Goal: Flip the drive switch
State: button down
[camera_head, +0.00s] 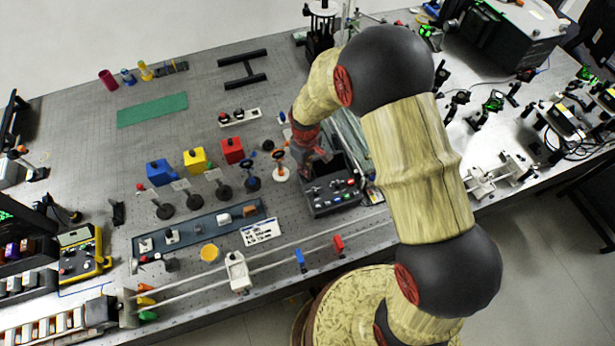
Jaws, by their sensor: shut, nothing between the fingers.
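A dark control box (322,206) with several small knobs and buttons on its sloped front stands near the middle of the bench. One knob is red and one is green. I cannot tell which of the small controls is the drive switch. My gripper (312,166) is at the box's upper left, pointing down, its fingers shut and empty. It is small and partly blurred into the dark box, so I cannot tell whether it touches it. My arm hides the area right of the box.
Red (232,150), yellow (195,160) and blue (160,172) blocks stand further left. A rail (270,266) with sliders runs in front. A green mat (152,110) lies at the back left with free bench around it.

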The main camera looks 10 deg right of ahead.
jog(key=shift+s, duration=0.1)
jog(key=shift+r+p, duration=2.1)
jog(key=shift+r, duration=1.35)
jog(key=shift+m+g, duration=0.6)
jog(key=shift+m, duration=0.3)
jog(key=s, duration=0.3)
jog(key=s+d, duration=0.1)
jog(key=shift+s+f, duration=0.15)
jog(key=shift+f, duration=0.1)
jog(key=s+d+r+m+t+b, duration=0.3)
jog(key=s+d+r+b, duration=0.2)
jog(key=s+r+b, duration=0.3)
jog(key=s+d+r+m+t+b, duration=0.3)
jog(key=s+r+b, duration=0.5)
jog(key=s, duration=0.3)
jog(key=shift+d+r+t+b, duration=0.35)
jog(key=shift+d+b, duration=0.25)
jog(key=shift+d, duration=0.25)
